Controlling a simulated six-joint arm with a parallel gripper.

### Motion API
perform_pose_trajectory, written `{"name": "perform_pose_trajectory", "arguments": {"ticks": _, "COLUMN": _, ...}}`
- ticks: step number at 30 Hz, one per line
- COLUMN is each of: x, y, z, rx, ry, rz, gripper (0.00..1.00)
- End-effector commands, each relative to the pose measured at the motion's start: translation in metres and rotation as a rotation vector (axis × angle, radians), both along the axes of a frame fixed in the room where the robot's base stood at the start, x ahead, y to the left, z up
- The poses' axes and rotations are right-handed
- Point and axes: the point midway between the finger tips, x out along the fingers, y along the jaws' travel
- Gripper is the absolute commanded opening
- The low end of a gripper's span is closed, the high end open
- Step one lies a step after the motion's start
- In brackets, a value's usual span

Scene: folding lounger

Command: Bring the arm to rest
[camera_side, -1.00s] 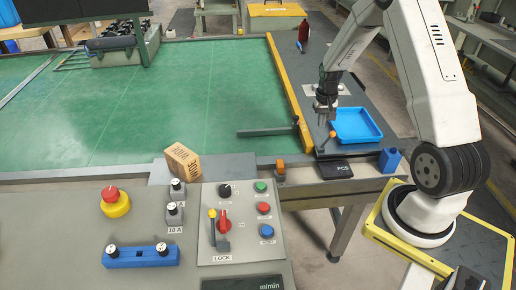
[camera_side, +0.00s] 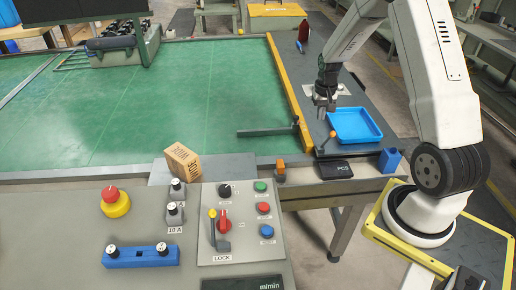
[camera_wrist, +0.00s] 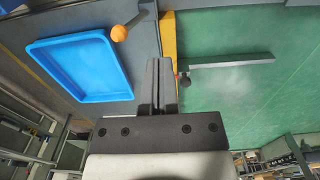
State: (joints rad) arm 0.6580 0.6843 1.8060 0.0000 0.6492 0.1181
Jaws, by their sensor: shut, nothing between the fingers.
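My gripper (camera_side: 321,113) hangs above the grey side table, just left of the blue tray, with nothing held. In the wrist view its two fingers (camera_wrist: 158,75) stand together, shut and empty. The blue tray (camera_side: 356,125) lies on the side table; it also shows in the wrist view (camera_wrist: 80,65) and looks empty. An orange-knobbed lever (camera_side: 332,134) stands near the tray's front left corner, below my gripper in the side view. The orange knob also shows in the wrist view (camera_wrist: 119,33).
A grey bar (camera_side: 265,132) with a dark knob lies over the green belt (camera_side: 150,100). A yellow strip (camera_side: 288,80) edges the belt. A red bottle (camera_side: 303,31) stands at the back. A blue block (camera_side: 389,160) and black counter (camera_side: 336,169) sit in front. A control panel fills the foreground.

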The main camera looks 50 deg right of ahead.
Motion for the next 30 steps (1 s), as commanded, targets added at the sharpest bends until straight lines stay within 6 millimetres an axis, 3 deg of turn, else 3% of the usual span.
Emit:
{"name": "perform_pose_trajectory", "arguments": {"ticks": 5, "x": 0.006, "y": 0.026, "z": 0.012, "rx": -0.012, "ry": -0.016, "rz": 0.064, "gripper": 0.00}}
{"name": "perform_pose_trajectory", "arguments": {"ticks": 14, "x": 0.005, "y": 0.122, "z": 0.046, "rx": -0.046, "ry": -0.075, "rz": 0.298, "gripper": 0.00}}
{"name": "perform_pose_trajectory", "arguments": {"ticks": 24, "x": -0.037, "y": 0.230, "z": 0.073, "rx": -0.078, "ry": -0.163, "rz": 0.600, "gripper": 0.00}}
{"name": "perform_pose_trajectory", "arguments": {"ticks": 30, "x": -0.065, "y": 0.266, "z": 0.078, "rx": -0.087, "ry": -0.204, "rz": 0.726, "gripper": 0.00}}
